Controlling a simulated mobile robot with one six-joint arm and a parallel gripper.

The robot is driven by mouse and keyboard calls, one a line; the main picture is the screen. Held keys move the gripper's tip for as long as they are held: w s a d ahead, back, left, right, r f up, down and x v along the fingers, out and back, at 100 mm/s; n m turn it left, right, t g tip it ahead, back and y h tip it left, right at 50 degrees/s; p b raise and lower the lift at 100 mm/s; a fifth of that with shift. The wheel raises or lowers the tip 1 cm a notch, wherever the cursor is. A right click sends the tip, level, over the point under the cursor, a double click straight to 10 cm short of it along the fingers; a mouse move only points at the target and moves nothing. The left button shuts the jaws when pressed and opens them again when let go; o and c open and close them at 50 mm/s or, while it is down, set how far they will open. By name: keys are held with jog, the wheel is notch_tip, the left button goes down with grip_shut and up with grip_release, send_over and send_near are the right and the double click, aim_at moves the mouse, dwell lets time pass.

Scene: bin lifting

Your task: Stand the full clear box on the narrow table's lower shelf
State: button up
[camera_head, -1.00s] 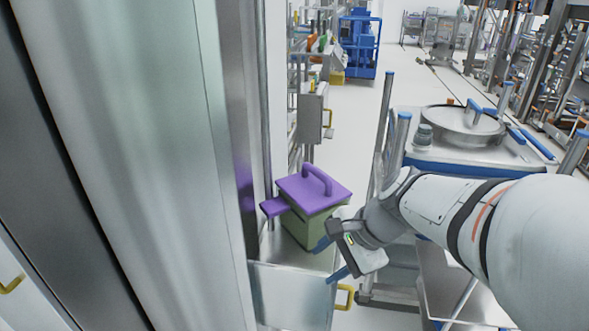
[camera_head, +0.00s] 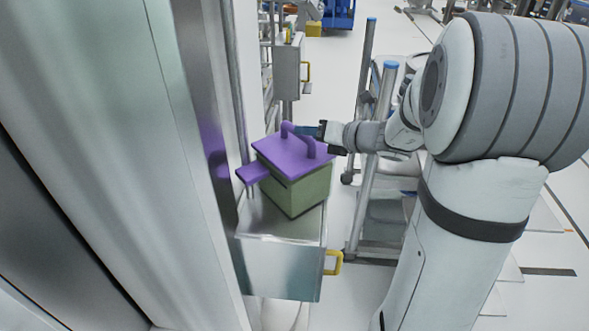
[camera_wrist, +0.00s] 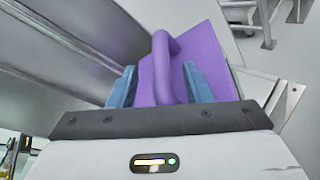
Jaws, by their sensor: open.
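A box with a purple lid and greenish walls (camera_head: 300,192) stands upright on a metal cabinet top (camera_head: 258,222). Its lid has an arched purple handle (camera_head: 300,138), and a purple tab sticks out at the left. My gripper (camera_head: 306,131) is at the handle, reaching in from the right. In the wrist view the open blue fingers of my gripper (camera_wrist: 160,86) stand on either side of the handle (camera_wrist: 163,62). Whether they touch it I cannot tell. I cannot tell which piece of furniture is the narrow table.
A tall metal panel (camera_head: 110,130) rises close on the left of the box.

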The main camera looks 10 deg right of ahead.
jog(key=x, duration=0.3)
jog(key=shift+w, duration=0.15)
jog(key=shift+c, duration=0.2)
grip_shut()
dwell(1.0)
jog(key=shift+r, duration=0.1)
